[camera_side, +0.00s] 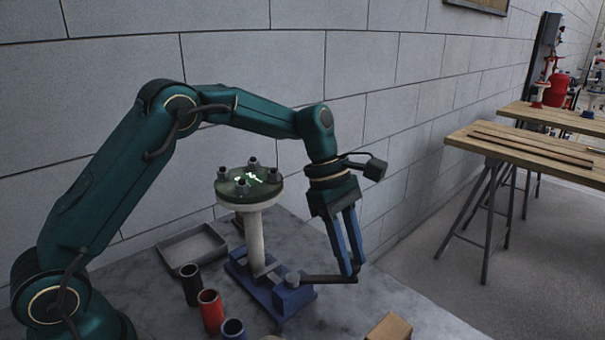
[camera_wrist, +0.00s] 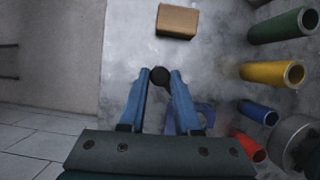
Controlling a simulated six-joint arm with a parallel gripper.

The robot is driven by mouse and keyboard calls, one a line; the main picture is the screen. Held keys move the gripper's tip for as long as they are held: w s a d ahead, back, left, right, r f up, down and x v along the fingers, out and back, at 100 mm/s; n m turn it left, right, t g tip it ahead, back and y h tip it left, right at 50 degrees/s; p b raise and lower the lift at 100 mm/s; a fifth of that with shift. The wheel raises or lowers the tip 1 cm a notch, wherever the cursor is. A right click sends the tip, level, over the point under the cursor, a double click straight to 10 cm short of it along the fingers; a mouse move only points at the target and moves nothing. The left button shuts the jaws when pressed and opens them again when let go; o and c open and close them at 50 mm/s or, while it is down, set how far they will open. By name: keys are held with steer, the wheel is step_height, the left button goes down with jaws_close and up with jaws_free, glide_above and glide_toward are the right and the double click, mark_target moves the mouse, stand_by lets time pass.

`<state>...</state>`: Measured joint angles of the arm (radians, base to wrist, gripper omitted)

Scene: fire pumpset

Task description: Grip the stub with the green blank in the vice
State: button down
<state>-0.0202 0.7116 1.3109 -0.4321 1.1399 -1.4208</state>
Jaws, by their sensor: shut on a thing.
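The stub (camera_side: 255,236) is a pale upright pipe topped by the round green blank (camera_side: 232,188), with several dark bolts around its rim. Its lower end stands at the blue vice (camera_side: 290,298) on the grey bench; I cannot tell how tightly the jaws hold it. The vice handle (camera_side: 325,279) is a dark bar sticking out to the right. My gripper (camera_side: 353,274) points down with its blue fingers shut on the handle's outer end. In the wrist view the handle's dark round end (camera_wrist: 160,76) sits between the fingertips (camera_wrist: 158,84). The stub is not clearly visible there.
A grey tray (camera_side: 167,253) lies left of the vice. A black tube (camera_side: 190,287), a red tube (camera_side: 210,312) and a blue tube (camera_side: 233,330) stand in front. A wooden block (camera_side: 390,328) is at the front right. The wrist view also shows green (camera_wrist: 282,28) and yellow (camera_wrist: 270,73) tubes.

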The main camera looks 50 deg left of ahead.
steer(key=shift+s+d+r+m+g, duration=0.1)
steer(key=shift+s+d+m+g, duration=0.3)
steer(key=shift+s+d+m, duration=0.45)
steer(key=shift+w+a, duration=0.1)
steer(key=shift+w, duration=0.15)
steer(key=c, duration=0.6)
jaws_free()
steer(key=shift+a, duration=0.1)
steer(key=shift+v, duration=2.5)
